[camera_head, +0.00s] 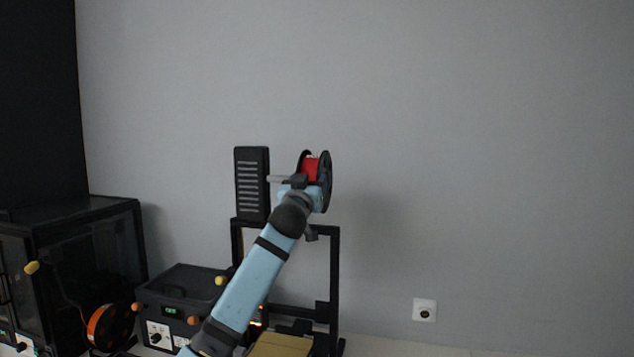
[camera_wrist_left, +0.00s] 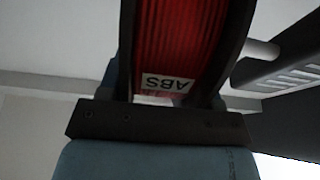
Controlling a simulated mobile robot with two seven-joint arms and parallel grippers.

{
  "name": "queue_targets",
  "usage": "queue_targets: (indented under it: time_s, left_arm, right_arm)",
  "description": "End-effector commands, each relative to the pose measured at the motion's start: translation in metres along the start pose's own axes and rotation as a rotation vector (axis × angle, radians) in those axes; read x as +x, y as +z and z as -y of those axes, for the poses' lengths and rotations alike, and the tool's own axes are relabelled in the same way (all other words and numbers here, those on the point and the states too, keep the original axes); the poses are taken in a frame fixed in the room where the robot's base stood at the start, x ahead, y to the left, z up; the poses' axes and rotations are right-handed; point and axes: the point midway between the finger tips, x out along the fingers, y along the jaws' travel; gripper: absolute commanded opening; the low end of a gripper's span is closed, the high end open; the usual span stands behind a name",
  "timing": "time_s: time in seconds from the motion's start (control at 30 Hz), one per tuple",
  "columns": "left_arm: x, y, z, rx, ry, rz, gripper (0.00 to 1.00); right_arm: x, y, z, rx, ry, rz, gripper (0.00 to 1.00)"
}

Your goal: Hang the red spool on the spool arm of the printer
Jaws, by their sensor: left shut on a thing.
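The red spool (camera_head: 312,168) has black flanges and stands upright on edge above the printer frame (camera_head: 334,270). It fills the upper middle of the left wrist view (camera_wrist_left: 180,40), with a white ABS label. My left gripper (camera_head: 300,184) is shut on the spool from below. The grey spool arm (camera_head: 280,178) reaches right from a black slotted box (camera_head: 252,184) toward the spool. In the left wrist view the spool arm (camera_wrist_left: 262,52) passes behind the right flange. Whether it enters the hub is hidden. My right gripper is not in view.
A black box with a small display (camera_head: 185,300) stands left of the printer. An orange spool (camera_head: 108,327) and a dark glass-fronted cabinet (camera_head: 75,270) are farther left. A yellow plate (camera_head: 280,345) lies at the frame's base. Plain wall with a socket (camera_head: 425,310) is right.

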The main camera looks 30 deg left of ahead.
Motion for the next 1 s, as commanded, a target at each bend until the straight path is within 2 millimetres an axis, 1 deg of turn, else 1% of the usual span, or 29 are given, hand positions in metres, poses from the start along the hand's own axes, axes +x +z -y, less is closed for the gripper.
queue_targets:
  time_s: [0.3,1.0]
  left_arm:
    - [-0.001,0.001,0.022,0.001,0.0,-0.003,0.18]
    - [-0.002,0.003,0.069,0.001,0.0,-0.003,0.18]
  right_arm:
    - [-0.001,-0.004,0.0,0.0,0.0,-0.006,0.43]
    - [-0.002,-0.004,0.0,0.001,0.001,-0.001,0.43]
